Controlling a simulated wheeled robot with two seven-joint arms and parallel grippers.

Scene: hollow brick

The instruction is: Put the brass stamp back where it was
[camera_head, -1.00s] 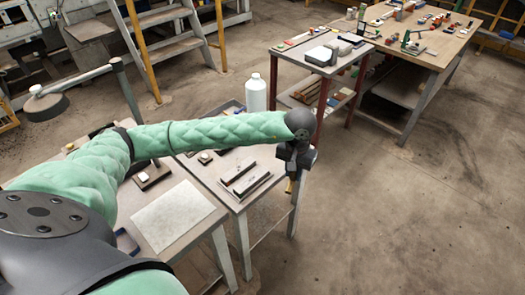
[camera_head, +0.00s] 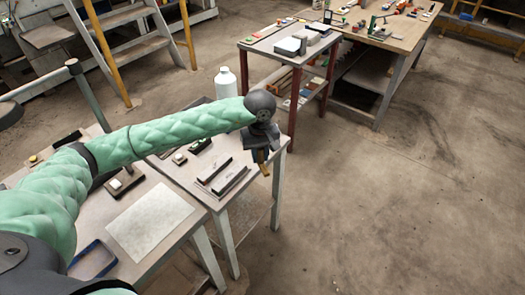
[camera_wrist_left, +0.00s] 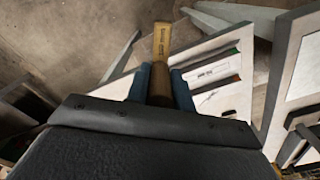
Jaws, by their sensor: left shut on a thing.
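My left gripper (camera_head: 262,158) is shut on the brass stamp (camera_head: 264,169), which hangs below it by the right edge of the near table in the head view. In the left wrist view the stamp (camera_wrist_left: 161,52) is a narrow brass bar with small dark lettering on its end. The two blue fingers of my left gripper (camera_wrist_left: 160,83) close on it from both sides. My right gripper is not in view.
A red-legged table (camera_head: 262,44) and a wooden workbench (camera_head: 405,28) stand behind. The floor at right is clear.

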